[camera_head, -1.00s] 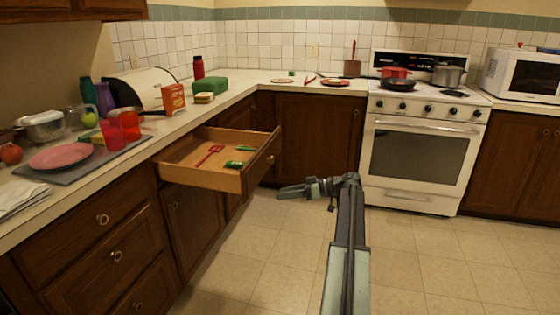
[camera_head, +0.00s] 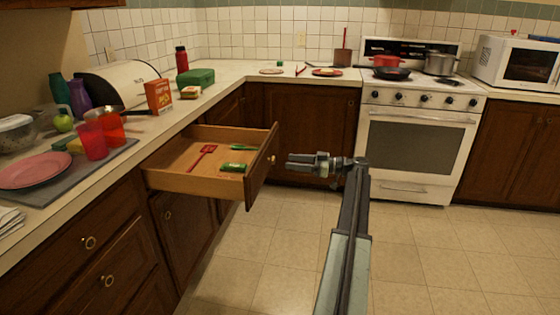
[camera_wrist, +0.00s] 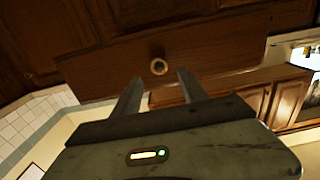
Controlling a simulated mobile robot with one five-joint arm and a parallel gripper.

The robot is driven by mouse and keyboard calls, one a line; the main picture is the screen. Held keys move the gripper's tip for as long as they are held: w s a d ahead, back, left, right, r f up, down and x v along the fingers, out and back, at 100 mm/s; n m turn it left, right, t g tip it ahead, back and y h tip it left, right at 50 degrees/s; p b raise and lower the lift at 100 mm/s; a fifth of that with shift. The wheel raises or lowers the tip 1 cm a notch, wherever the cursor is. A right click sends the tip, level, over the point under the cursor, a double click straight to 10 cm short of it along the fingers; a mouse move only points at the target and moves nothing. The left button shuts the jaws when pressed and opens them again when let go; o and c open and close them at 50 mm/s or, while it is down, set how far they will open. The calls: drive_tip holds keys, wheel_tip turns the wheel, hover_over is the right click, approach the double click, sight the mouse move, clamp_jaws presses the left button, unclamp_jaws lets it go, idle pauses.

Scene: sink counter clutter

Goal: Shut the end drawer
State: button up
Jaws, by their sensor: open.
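The end drawer (camera_head: 195,184) is pulled out from under the left counter in the head view. A red slotted utensil (camera_head: 202,157), a green item (camera_head: 232,168) and a smaller green item (camera_head: 244,148) lie in it. Its dark wooden front has a round knob (camera_head: 272,160) facing right. My gripper (camera_head: 289,163) is just right of this front and points left at it, apart from it. In the wrist view, the open, empty fingers (camera_wrist: 158,92) point toward a dark wooden front with a round brass knob (camera_wrist: 159,67), which shows between and beyond the fingertips.
A pink plate (camera_head: 35,170), red cups (camera_head: 92,140) and a red box (camera_head: 158,96) stand on the left counter (camera_head: 158,140). The white stove (camera_head: 415,150) stands at the back right. The tiled floor (camera_head: 265,255) before the drawer is clear.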

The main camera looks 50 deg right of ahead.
drive_tip(key=x, duration=0.5)
drive_tip(key=shift+w+a, duration=0.15)
drive_tip(key=shift+w, duration=0.15)
clamp_jaws()
idle(1.0)
